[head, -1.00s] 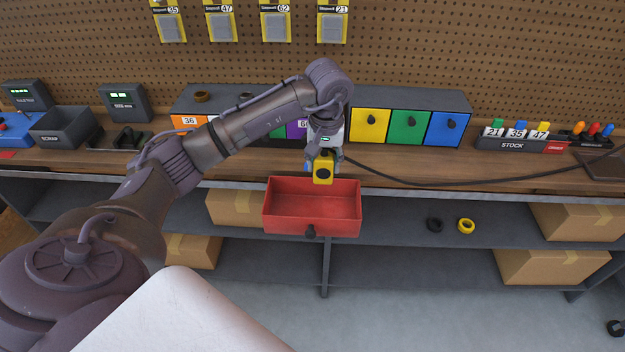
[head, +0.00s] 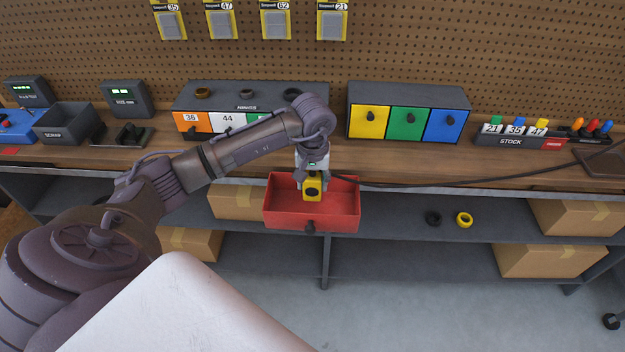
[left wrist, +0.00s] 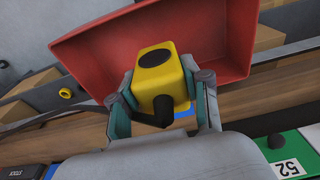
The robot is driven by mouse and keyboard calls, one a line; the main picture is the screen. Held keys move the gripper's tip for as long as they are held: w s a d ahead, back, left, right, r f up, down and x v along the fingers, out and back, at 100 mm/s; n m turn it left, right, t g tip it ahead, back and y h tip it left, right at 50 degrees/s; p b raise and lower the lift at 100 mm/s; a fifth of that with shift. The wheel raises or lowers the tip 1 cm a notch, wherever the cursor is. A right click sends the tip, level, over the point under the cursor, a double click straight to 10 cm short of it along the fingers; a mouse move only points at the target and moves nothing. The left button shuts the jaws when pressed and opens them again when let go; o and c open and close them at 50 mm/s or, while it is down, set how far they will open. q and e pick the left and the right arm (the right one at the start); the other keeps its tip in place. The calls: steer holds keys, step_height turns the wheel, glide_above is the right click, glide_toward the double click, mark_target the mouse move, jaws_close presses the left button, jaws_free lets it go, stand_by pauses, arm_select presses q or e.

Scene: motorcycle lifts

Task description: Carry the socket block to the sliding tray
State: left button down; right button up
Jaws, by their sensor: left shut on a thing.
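The socket block is a yellow block (head: 312,187) with a dark round hole in its face. My left gripper (head: 312,176) is shut on it and holds it over the red sliding tray (head: 334,221). In the left wrist view the yellow block (left wrist: 166,75) sits between the two fingers (left wrist: 160,103), with a dark knob on its near side. The red tray (left wrist: 98,50) lies behind the block in that view. I cannot tell whether the block touches the tray's floor. My right gripper is not in view.
A dark cable (head: 430,186) runs along the bench edge right of the tray. A cabinet with yellow, green and blue drawers (head: 408,123) stands behind. Cardboard boxes (head: 236,201) and two rings (head: 464,219) lie on the shelf below.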

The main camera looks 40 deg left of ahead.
mark_target(313, 180)
arm_select(q)
steer(key=shift+f+b, duration=0.5)
steer(key=shift+f, duration=0.05)
steer(key=c, duration=0.5)
jaws_free()
steer(key=shift+r, duration=0.15)
steer(key=shift+r+p, duration=0.3)
steer(key=shift+p, duration=0.25)
steer(key=shift+r+p, duration=0.45)
steer(key=shift+p, duration=0.05)
steer(key=r+b, duration=0.1)
steer(key=r, duration=0.2)
steer(key=r+b, duration=0.1)
steer(key=r, duration=0.3)
steer(key=s+r+b, duration=0.1)
steer(key=r, duration=0.2)
steer(key=shift+d+r, duration=0.3)
steer(key=shift+d, duration=0.05)
steer(key=shift+r, duration=0.45)
